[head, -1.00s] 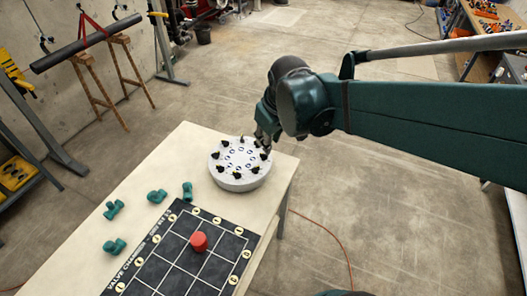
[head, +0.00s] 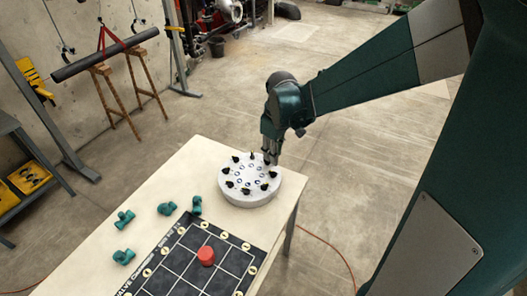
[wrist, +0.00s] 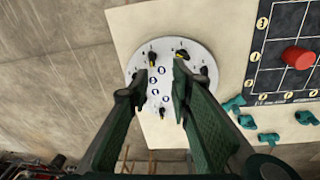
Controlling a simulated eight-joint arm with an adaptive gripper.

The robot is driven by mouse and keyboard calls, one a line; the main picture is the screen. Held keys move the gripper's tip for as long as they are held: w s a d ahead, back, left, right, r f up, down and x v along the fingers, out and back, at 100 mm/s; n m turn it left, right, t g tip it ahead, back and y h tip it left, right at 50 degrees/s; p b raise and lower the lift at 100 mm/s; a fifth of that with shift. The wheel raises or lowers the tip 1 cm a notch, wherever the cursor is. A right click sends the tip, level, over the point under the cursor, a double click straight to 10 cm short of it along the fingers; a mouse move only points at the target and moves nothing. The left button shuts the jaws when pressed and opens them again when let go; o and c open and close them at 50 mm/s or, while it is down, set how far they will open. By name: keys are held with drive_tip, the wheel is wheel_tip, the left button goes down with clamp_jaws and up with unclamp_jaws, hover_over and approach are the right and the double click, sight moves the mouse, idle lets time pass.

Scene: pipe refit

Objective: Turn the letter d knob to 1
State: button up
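A round white dial drum (head: 248,200) stands on the table, with a ring of black knobs around its top and blue-marked labels inside the ring. The letters are too small to read, so I cannot tell which knob is d. My gripper (head: 271,158) points down at the drum's far right edge, close to a knob there. In the wrist view the drum (wrist: 160,116) lies beyond my gripper (wrist: 157,85), whose two fingers are spread apart with nothing seen between them but the drum top. Some knobs are hidden behind the fingers.
Several green pipe fittings (head: 166,208) lie left of the drum. The table's right edge is close to the drum.

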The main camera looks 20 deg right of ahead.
drive_tip(key=n+g+p, duration=0.1)
drive_tip(key=n, duration=0.1)
approach(273, 172)
drive_tip(key=shift+w+f, duration=0.25)
drive_tip(key=shift+f, duration=0.35)
drive_tip(key=shift+f, duration=0.1)
drive_tip(key=shift+f, duration=3.8)
clamp_jaws()
